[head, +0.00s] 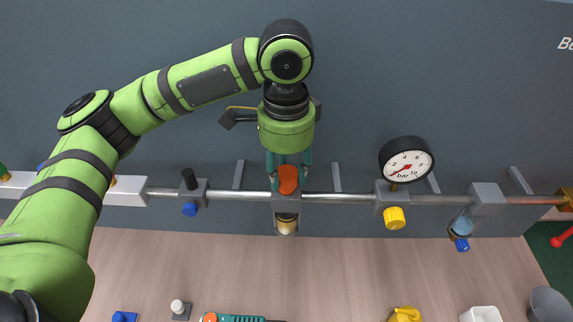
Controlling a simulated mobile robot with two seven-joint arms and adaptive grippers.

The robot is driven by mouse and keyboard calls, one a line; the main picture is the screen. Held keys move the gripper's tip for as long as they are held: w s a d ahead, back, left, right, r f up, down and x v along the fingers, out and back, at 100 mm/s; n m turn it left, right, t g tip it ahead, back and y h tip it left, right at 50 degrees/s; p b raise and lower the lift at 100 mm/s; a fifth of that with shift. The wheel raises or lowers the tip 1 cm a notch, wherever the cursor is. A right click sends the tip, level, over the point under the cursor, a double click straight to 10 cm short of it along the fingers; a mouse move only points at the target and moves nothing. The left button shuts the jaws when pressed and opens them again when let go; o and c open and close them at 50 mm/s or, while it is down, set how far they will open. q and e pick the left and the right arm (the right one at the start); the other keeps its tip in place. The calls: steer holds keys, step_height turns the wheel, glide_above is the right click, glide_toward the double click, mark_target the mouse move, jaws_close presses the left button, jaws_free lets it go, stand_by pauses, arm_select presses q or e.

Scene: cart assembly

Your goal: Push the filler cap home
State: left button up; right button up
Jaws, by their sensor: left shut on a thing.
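The orange filler cap (287,180) is at the top of the grey middle unit (286,203) on the pipe. A clear bowl with amber content (286,225) hangs below this unit. My left gripper (289,174) points down from above, with its teal fingers on both sides of the cap, shut on it. The cap appears to touch the top of the unit; whether it is fully seated I cannot tell. My right gripper is not in view.
A metal pipe (340,198) runs across the wall. A pressure gauge (406,160) and yellow knob (395,218) are to the right. A black-topped unit (193,190) is to the left. A teal tool (232,318) and yellow item (404,314) lie on the wooden bench (340,270).

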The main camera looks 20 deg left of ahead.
arm_select(q)
steer(key=shift+f, duration=0.1)
steer(key=o, duration=1.2)
step_height(320, 180, up, 12)
